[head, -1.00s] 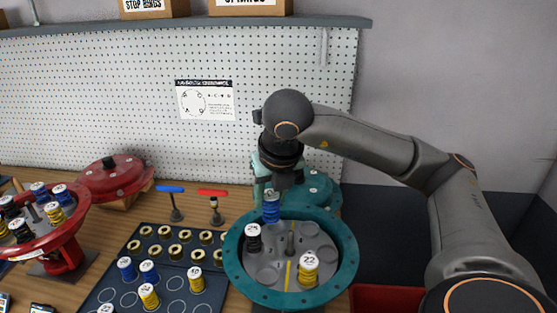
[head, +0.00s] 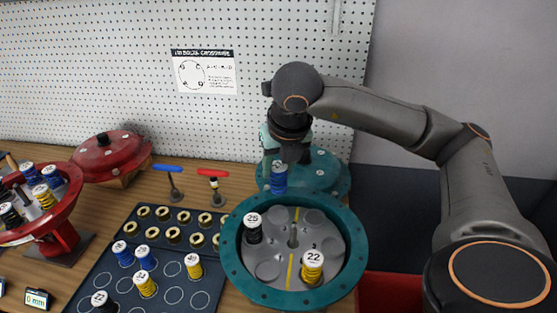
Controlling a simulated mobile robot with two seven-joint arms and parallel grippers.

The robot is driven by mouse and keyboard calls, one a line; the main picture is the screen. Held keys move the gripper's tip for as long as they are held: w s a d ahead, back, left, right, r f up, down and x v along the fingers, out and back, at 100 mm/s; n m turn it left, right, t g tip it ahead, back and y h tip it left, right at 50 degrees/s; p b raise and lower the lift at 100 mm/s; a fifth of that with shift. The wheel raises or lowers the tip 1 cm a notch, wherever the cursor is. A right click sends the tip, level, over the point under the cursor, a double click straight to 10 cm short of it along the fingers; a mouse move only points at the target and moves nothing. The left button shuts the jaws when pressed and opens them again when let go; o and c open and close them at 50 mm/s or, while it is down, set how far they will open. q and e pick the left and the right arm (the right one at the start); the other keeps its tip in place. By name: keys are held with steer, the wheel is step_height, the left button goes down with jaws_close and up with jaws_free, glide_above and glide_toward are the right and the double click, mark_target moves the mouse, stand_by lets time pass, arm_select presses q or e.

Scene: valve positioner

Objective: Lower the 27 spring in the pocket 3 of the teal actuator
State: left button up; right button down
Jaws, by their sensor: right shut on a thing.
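The teal actuator (head: 232,262) stands open at the centre, with round pockets around a centre post. The digit 3 is printed beside a pocket at its right side. A black spring marked 25 (head: 253,231) stands in a left pocket and a yellow spring marked 22 (head: 312,268) in a front right pocket. My right gripper (head: 279,162) is shut on a blue spring (head: 279,181), held upright near the actuator's far rim, apart from the pockets. The number on its cap is too small to read; it may be the 27 spring. My left gripper is out of view.
A dark tray (head: 208,290) with blue, yellow and black springs and brass cups lies to the left. A red actuator (head: 66,215) stands at far left, a red lid (head: 104,158) behind. A teal lid (head: 325,172) lies behind the teal actuator. Two T-handled tools (head: 213,183) stand between.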

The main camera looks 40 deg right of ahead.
mark_target(278, 190)
steer(key=shift+f+b, duration=1.35)
steer(key=shift+f, duration=1.2)
steer(key=shift+w+f+b, duration=0.1)
steer(key=shift+b, duration=0.4)
steer(key=shift+f+b, duration=0.1)
steer(key=shift+b, duration=0.25)
steer(key=shift+f, duration=0.2)
steer(key=shift+f+b, duration=0.3)
steer(key=shift+b, duration=0.2)
steer(key=shift+f+b, duration=1)
